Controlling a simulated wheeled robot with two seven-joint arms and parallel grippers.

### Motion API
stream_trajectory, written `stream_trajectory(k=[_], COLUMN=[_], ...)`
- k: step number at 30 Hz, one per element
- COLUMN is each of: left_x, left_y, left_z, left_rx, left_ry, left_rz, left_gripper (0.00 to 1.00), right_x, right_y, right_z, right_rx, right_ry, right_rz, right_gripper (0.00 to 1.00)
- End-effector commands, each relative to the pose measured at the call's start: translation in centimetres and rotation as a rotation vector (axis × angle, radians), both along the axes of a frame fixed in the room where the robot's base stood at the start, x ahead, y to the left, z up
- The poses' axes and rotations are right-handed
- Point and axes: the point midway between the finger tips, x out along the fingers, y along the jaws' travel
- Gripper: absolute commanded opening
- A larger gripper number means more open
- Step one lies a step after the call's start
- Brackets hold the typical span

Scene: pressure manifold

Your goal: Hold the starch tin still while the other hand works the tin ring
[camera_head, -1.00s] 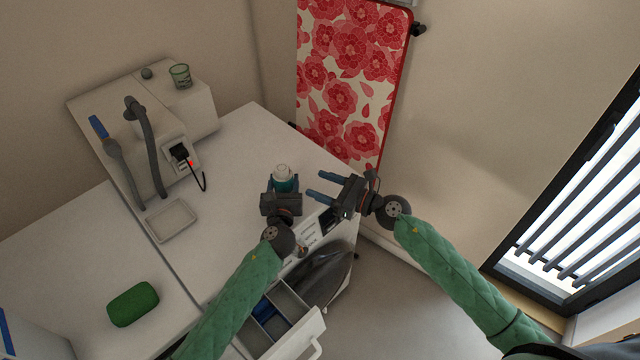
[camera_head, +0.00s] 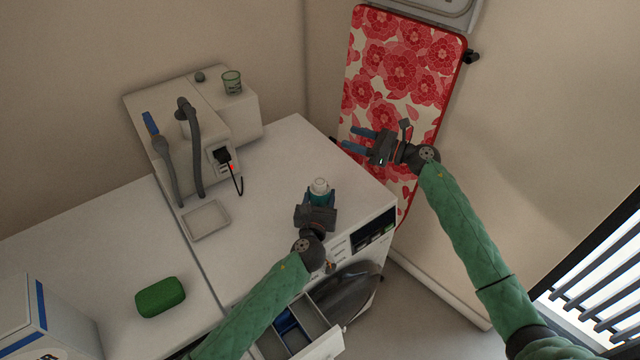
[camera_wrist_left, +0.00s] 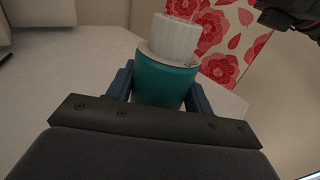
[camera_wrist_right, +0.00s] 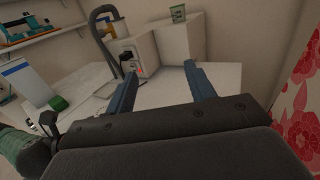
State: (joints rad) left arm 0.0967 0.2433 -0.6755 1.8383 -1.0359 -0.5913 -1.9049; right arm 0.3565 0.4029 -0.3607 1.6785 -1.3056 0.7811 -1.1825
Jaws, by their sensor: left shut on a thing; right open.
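The starch tin (camera_head: 320,190) is teal with a white ribbed cap and stands upright near the front of the white machine top. In the left wrist view the tin (camera_wrist_left: 165,84) shows large, with its cap (camera_wrist_left: 174,38) and a pale ring (camera_wrist_left: 165,57) around the cap's base. My left gripper (camera_head: 320,199) is shut on the tin's body, one blue finger on each side. My right gripper (camera_head: 355,140) is open and empty, up and to the right of the tin, apart from it. The tin's lower part is hidden by the left gripper.
A grey tray (camera_head: 207,220), a grey hose (camera_head: 190,140) and a green sponge (camera_head: 161,297) are on the left. A flowered ironing board (camera_head: 400,75) stands behind my right gripper. An open drawer (camera_head: 300,335) is below the left arm. The white top behind the tin is clear.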

Motion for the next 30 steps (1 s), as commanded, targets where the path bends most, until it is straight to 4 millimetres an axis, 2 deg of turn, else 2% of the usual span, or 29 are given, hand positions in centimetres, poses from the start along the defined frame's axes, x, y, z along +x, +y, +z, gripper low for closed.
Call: stream_trajectory(k=[2,6,11,18,23,26,30], left_x=[0.0,0.0,0.0,0.0,0.0,0.0,0.0], left_y=[0.0,0.0,0.0,0.0,0.0,0.0,0.0], left_z=[-0.1,-0.1,-0.1,-0.2,-0.2,-0.2,-0.2], left_rx=[0.000,0.000,0.000,0.001,0.001,0.001,0.000], left_ry=[0.002,0.002,0.002,0.002,0.002,0.002,0.002], left_rz=[0.000,0.000,0.000,0.001,0.001,0.001,0.001], left_gripper=[0.27,0.27,0.27,0.27,0.27,0.27,0.27], right_x=[-0.1,-1.7,-4.3,-7.5,-8.1,-8.2,-8.5], right_y=[-0.1,-0.7,-1.4,-1.7,-1.5,-0.7,1.5], right_z=[-1.8,-5.2,-7.4,-7.6,-7.7,-7.8,-7.7], right_rx=[-0.007,-0.016,-0.021,-0.032,-0.041,-0.041,-0.040], right_ry=[0.033,0.077,0.084,0.032,0.004,0.000,-0.001], right_rz=[0.075,0.222,0.389,0.560,0.589,0.589,0.588], right_gripper=[0.54,0.54,0.54,0.54,0.54,0.54,0.54])
